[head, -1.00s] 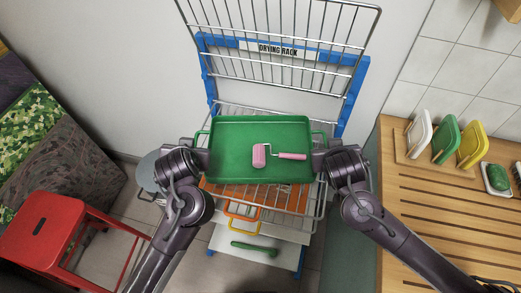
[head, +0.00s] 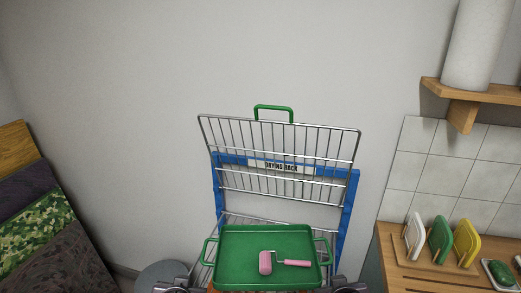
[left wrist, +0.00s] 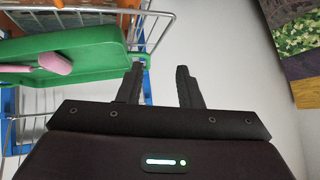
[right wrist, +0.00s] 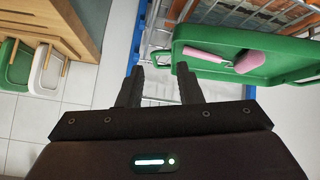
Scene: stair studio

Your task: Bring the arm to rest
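My left gripper (left wrist: 160,88) is open with nothing between its fingers, just beside the green tray in the left wrist view. My right gripper (right wrist: 160,88) is open and empty, near the other end of the tray in the right wrist view. In the head view only small parts of my arms show at the bottom edge. The green tray (head: 235,245) with side handles rests at the drying rack, and a pink roller (head: 265,262) lies in it. The roller also shows in the left wrist view (left wrist: 52,64) and the right wrist view (right wrist: 248,62).
The drying rack (head: 216,185) has a blue frame and a raised wire shelf (head: 280,145). A wooden counter (head: 392,250) with upright boards (head: 440,240) is at the right. A wooden shelf (head: 480,90) holds a white roll (head: 475,45). A round grey stool top (head: 160,275) is at lower left.

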